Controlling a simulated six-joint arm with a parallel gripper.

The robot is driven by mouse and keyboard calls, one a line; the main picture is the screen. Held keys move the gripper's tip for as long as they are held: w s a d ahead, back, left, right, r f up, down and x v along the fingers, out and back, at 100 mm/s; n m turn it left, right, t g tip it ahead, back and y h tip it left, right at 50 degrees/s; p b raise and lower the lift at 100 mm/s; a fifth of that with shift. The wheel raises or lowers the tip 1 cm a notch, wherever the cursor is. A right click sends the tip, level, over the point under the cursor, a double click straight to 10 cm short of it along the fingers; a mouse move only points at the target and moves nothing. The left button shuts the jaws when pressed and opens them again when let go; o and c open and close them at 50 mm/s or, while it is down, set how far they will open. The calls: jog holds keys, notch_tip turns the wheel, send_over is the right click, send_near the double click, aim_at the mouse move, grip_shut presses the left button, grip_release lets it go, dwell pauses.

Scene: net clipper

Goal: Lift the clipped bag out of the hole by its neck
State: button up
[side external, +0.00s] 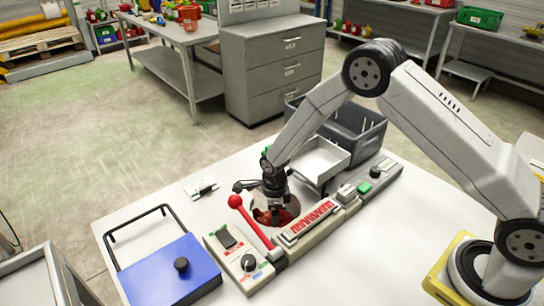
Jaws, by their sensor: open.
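My gripper (275,201) points down over the round hole (293,209) in the white table. It is open, but its fingertips are low and partly hidden at the hole. A red bag (265,216) shows inside the hole, just below and around the fingers. Its neck and any clip on it cannot be made out. I cannot tell whether the fingers touch the bag.
A clipper machine (310,222) with a red-knobbed lever (236,202) stands close in front of the hole. A white tray (322,158) and a grey crate (350,128) are behind. A blue board with a black handle (165,272) lies at left. The table between is mostly clear.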

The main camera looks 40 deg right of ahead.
grip_shut()
jog(key=shift+r, duration=0.15)
dwell(0.4)
notch_tip(320, 180, up, 28)
dwell(0.7)
dwell(0.4)
